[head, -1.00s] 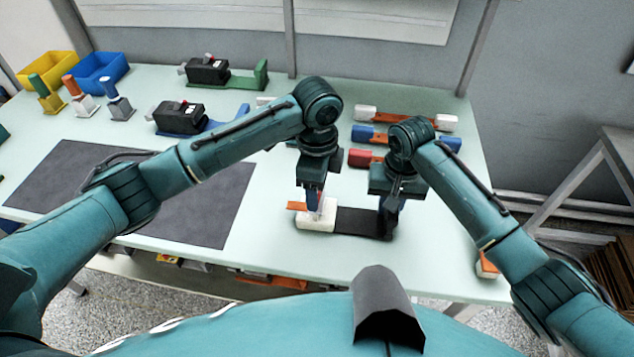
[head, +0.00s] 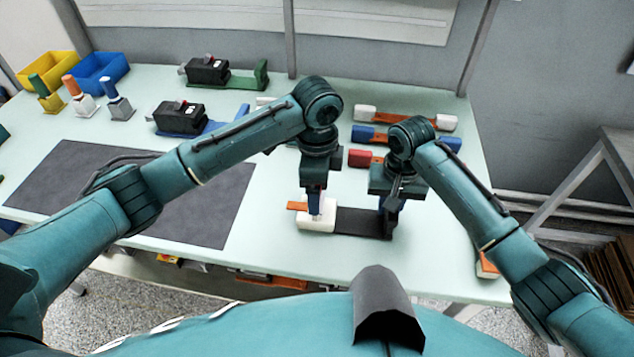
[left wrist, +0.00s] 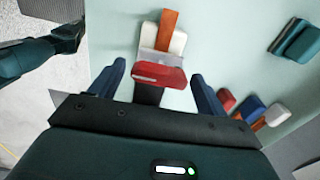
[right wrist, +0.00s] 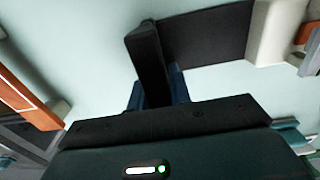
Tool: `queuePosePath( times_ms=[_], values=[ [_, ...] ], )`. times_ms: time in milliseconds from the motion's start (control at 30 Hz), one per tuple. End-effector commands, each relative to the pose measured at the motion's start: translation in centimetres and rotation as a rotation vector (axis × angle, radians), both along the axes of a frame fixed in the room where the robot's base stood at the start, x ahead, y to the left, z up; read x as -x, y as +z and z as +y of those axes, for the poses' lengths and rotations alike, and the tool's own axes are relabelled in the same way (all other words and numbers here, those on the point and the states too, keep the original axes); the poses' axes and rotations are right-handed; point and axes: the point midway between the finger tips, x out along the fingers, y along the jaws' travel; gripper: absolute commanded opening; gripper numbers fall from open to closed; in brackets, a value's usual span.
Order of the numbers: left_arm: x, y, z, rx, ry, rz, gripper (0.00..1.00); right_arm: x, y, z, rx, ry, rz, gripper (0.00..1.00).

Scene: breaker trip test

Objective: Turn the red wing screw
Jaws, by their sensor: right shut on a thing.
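The red wing screw (left wrist: 160,73) shows in the left wrist view as a flat red wing, in front of a white block (left wrist: 172,40) with an orange strip. My left gripper (left wrist: 158,80) is open, with one blue finger on each side of the wing and gaps between. In the head view my left gripper (head: 315,204) points down over the white block (head: 317,222) and hides the screw. A black plate (head: 360,223) runs right from that block. My right gripper (head: 391,206) is shut on the black upright post (right wrist: 148,55) at the plate's right end.
Several coloured clamp-like parts (head: 405,117) lie behind my right gripper. Black breakers (head: 180,115) on coloured holders, a yellow bin (head: 47,70) and a blue bin (head: 98,70) stand at the back left. A dark mat (head: 190,195) covers the left of the table.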

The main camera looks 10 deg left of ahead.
Motion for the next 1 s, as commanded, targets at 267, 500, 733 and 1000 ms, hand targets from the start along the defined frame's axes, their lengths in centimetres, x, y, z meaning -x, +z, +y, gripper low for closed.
queuePosePath(
  times_ms=[267, 500, 733, 1000],
  values=[
    [0.0, 0.0, 0.0, -0.001, -0.001, 0.001, 0.82, 0.0, 0.0, 0.0, -0.001, 0.001, 0.000, 0.00],
    [0.0, 2.3, 0.0, 0.002, -0.003, -0.002, 0.82, 0.0, 0.0, 0.0, -0.001, 0.001, 0.000, 0.00],
    [0.0, 7.3, -0.1, 0.001, -0.003, -0.003, 0.82, 0.0, 0.0, 0.0, -0.001, 0.002, 0.000, 0.00],
    [0.0, 11.4, 0.0, 0.000, -0.002, -0.002, 0.82, 0.0, 0.0, 0.0, -0.001, 0.001, 0.000, 0.00]
  ],
)
